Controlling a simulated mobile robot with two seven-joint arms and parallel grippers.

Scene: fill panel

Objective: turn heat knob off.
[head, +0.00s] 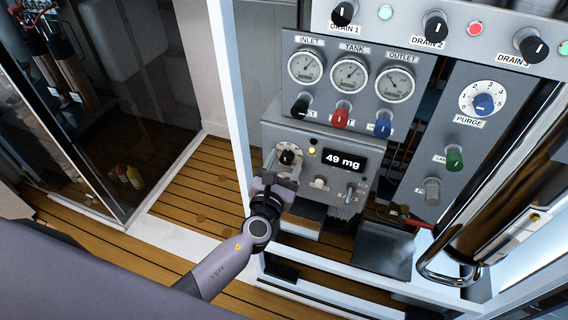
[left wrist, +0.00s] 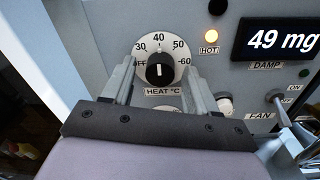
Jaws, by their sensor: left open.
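The heat knob (head: 287,157) is a black knob on a white round dial on the grey panel. In the left wrist view the knob (left wrist: 160,69) sits above the label "HEAT °C", with OFF, 30, 40, 50 and 60 around it. Its white mark looks near vertical; I cannot tell exactly which value it points at. My left gripper (head: 280,175) is open just in front of the dial. In the left wrist view its fingers stand on either side of the knob, with nothing held. Contact with the knob cannot be made out. My right gripper is not in view.
An orange HOT lamp (left wrist: 217,35) is lit beside the display (head: 342,161) reading "49 mg". Red, blue and black valve knobs sit above. A white frame post (head: 229,90) stands close on the left.

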